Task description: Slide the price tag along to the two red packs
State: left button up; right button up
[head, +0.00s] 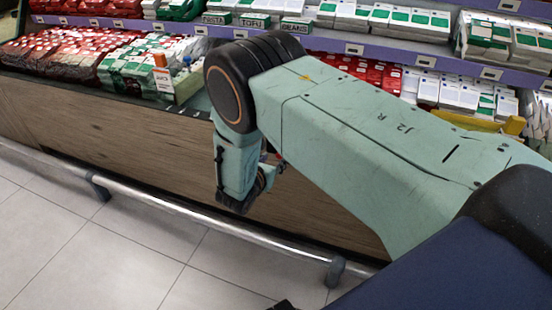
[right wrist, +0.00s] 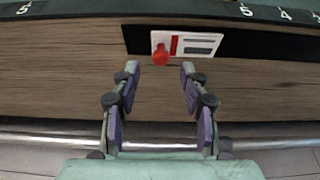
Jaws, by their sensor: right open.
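The price tag (right wrist: 200,45) is white with a red stripe and dark bars. It sits on a black strip on the wooden counter front, with a red knob (right wrist: 161,55) at its left end. My right gripper (right wrist: 160,70) is open and empty just below the tag, one finger on each side of the knob, apart from it. In the head view my right gripper (head: 262,185) hangs in front of the counter, partly hidden by its arm. Red packs (head: 75,52) lie at the left of the display; I cannot tell which two are meant. My left gripper is out of view.
A numbered black edge (right wrist: 185,10) runs above the tag. A metal rail (head: 190,207) runs along the counter front (head: 110,135), low down. An orange-capped bottle (head: 161,75) stands at the counter's edge. Shelves (head: 350,47) with boxes are behind. The tiled floor is clear.

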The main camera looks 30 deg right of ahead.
jog(key=v, duration=0.3)
jog(key=shift+s+a+r, duration=0.1)
jog(key=shift+s+a, duration=0.1)
dwell(0.3)
